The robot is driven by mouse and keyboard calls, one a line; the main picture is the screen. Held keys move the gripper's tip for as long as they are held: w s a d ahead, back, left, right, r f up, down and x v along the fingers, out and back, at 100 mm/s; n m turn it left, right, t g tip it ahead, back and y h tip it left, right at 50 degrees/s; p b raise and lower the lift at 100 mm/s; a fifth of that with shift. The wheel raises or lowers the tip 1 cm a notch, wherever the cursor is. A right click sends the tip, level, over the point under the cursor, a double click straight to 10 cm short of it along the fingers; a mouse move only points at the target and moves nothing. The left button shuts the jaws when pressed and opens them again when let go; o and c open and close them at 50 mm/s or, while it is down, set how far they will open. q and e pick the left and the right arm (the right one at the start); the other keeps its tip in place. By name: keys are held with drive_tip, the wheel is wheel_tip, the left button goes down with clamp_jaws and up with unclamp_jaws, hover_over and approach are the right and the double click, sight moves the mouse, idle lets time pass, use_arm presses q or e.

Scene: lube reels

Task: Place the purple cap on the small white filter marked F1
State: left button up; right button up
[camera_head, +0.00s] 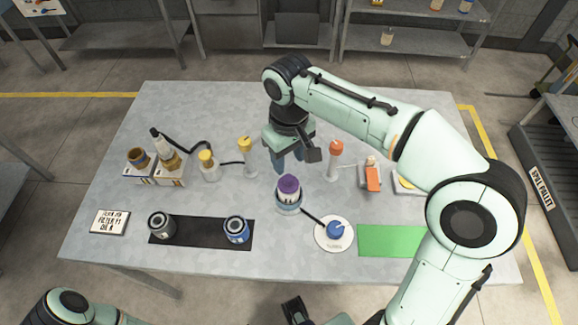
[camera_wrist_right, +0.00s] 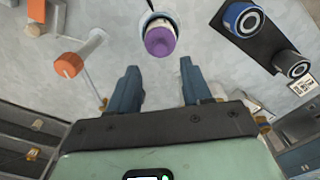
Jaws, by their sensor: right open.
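The purple cap (camera_head: 289,184) sits on top of a white ribbed body (camera_head: 287,197) in a pale blue round holder, near the table's middle. The cap also shows in the right wrist view (camera_wrist_right: 160,41). No F1 mark is legible on the white body, so I cannot tell if it is the small filter. My right gripper (camera_head: 289,164) is open and empty, pointing down just behind the cap. In the right wrist view its two fingers (camera_wrist_right: 159,72) are apart, with the cap beyond their tips. A dark part at the bottom edge may be my left gripper (camera_head: 296,311).
A white disc (camera_head: 322,242) with a blue knob and a green mat (camera_head: 385,241) lie right. An orange-capped post (camera_head: 335,160) stands near my right gripper. Yellow-capped items and boxed bottles stand back left. A card (camera_head: 109,221) lies front left.

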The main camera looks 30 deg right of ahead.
drive_tip(key=shift+r+p, duration=0.35)
drive_tip(key=shift+r, duration=1.8)
